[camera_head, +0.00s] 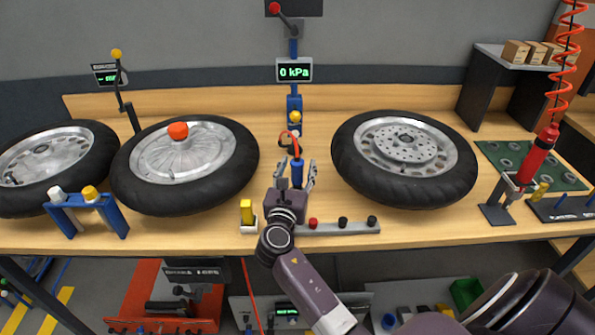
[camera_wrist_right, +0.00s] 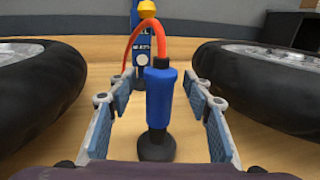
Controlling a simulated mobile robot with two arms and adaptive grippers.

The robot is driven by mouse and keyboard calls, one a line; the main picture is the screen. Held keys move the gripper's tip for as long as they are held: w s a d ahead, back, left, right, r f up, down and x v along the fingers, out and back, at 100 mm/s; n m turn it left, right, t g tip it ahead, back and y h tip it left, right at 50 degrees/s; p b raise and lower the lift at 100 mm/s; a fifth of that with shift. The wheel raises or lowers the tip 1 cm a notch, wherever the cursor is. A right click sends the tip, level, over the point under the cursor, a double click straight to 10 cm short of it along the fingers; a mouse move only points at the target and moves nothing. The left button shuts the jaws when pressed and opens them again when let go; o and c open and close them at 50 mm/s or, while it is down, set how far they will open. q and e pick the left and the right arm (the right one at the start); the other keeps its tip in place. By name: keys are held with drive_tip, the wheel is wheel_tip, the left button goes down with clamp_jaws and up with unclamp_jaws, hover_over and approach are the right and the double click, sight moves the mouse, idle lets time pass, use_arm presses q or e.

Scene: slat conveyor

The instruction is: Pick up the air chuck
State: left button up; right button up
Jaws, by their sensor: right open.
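The air chuck (camera_head: 296,171) is a blue cylinder standing upright on a dark round foot, with an orange-red hose arching from its top to a blue post behind. It also shows in the middle of the right wrist view (camera_wrist_right: 160,98). My right gripper (camera_head: 297,181) is open, with one finger on each side of the chuck. In the right wrist view the finger pads (camera_wrist_right: 161,105) stand apart from the chuck, with gaps on both sides. My left gripper is not in view.
Black-tyred wheels lie left (camera_head: 188,160) and right (camera_head: 404,157) of the chuck on the wooden bench (camera_head: 185,232). A grey strip with several knobs (camera_head: 342,228) and a yellow block (camera_head: 247,212) sit near the front edge. A display (camera_head: 294,71) reads 0 kPa.

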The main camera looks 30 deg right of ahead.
drive_tip(key=shift+a+r, duration=0.1)
drive_tip(key=shift+c, duration=0.8)
clamp_jaws()
